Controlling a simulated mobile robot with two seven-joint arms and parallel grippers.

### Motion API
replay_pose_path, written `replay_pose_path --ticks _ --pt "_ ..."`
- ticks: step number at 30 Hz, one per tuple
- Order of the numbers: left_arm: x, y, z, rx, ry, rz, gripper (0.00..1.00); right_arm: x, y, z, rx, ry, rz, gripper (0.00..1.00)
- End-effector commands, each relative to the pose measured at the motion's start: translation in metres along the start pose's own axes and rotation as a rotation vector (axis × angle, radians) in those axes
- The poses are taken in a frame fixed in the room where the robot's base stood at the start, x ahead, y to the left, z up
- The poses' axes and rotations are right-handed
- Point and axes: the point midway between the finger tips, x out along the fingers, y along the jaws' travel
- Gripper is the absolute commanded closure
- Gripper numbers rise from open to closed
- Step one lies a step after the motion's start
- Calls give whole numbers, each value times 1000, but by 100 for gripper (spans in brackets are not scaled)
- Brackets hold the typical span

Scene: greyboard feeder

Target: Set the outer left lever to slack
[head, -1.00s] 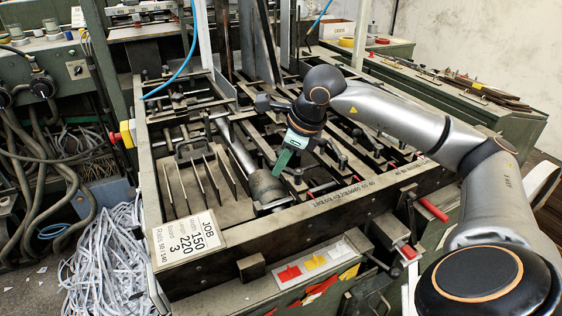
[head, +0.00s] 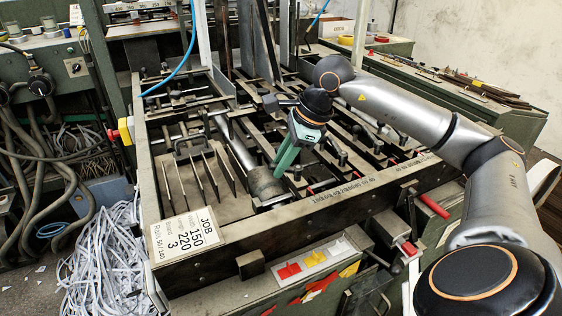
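My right gripper (head: 284,164) hangs over the feeder frame, its green fingers pointing down and left. The fingers overlap in this view, so I cannot tell whether they are open or shut. Small dark upright levers or knobs (head: 342,157) stand along the bars right of the gripper. I cannot tell which is the outer left lever, or its setting; the gripper hides part of that area. My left gripper is not in view.
The feeder's front rail (head: 330,203) carries a white job card (head: 185,234). A red-handled part (head: 432,206) sticks out at the front right. Upright metal plates (head: 205,170) stand at left inside the frame. A blue hose (head: 180,68) hangs behind; paper strips (head: 100,260) lie at lower left.

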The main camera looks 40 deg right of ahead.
Motion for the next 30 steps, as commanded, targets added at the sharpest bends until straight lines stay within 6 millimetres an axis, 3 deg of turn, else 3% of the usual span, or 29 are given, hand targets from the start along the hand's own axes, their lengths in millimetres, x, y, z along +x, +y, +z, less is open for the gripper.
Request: replay_pose_path --ticks 1,7,17,20,30 --pt "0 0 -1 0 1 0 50 0 0 1 -2 -2 0 75" --pt "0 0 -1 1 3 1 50 0 0 0 0 -1 0 52" --pt "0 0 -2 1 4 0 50 -4 0 0 2 -1 -2 52" --pt "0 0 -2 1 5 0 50 -16 -1 0 1 0 -4 52" --pt "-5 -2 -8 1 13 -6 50 -90 -1 1 2 -2 -4 52"
